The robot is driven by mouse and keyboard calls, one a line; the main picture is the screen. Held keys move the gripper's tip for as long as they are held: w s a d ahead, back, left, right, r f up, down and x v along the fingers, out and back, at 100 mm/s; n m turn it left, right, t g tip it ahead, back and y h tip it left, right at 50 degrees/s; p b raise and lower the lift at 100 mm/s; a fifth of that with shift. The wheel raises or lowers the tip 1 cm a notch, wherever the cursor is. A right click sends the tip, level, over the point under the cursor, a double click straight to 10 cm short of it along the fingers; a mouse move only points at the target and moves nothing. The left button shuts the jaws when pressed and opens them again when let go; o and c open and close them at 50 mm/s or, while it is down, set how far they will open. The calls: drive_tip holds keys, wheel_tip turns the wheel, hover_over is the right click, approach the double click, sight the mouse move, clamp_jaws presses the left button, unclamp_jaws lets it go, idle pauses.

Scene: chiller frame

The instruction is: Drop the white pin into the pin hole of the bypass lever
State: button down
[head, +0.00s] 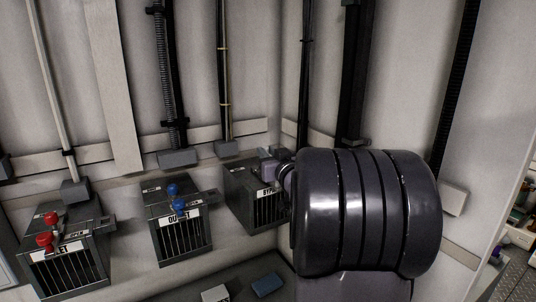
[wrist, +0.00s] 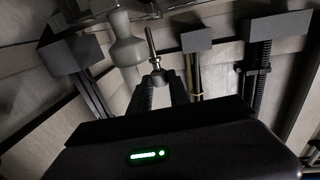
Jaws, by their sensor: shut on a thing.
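My gripper (wrist: 157,82) points away from the wrist camera, with its two dark fingers close together on the pin (wrist: 152,45). The pin's thin metal shank and collar stick out beyond the fingertips; its head is not clearly visible. A pale, rounded, bottle-like part (wrist: 126,48) is just left of the shank; I cannot tell whether it belongs to the bypass lever. In the head view the bypass box (head: 240,200) stands in the corner, its label partly covered by my arm. The lever's pin hole is hidden or too small to make out.
The outlet box (head: 180,238) with blue knobs and the inlet box (head: 68,262) with red knobs stand to the left. Vertical pipes and cables run up the wall behind. A blue block (head: 267,285) and a pale block (head: 215,293) lie low in front.

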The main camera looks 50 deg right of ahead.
drive_tip(key=shift+f+b, duration=1.85)
drive_tip(key=shift+f, duration=0.1)
drive_tip(key=shift+r, duration=0.15)
drive_tip(key=shift+r+p, duration=1.2)
drive_tip(key=shift+r, duration=0.3)
drive_tip(key=shift+f+b, duration=1.6)
drive_tip(key=shift+b, duration=0.2)
drive_tip(key=c, duration=1.1)
unclamp_jaws()
drive_tip(key=shift+c, duration=0.2)
drive_tip(key=shift+s, duration=0.1)
drive_tip(key=p+v, duration=0.4)
drive_tip(key=v, duration=1.3)
drive_tip(key=shift+s, duration=0.1)
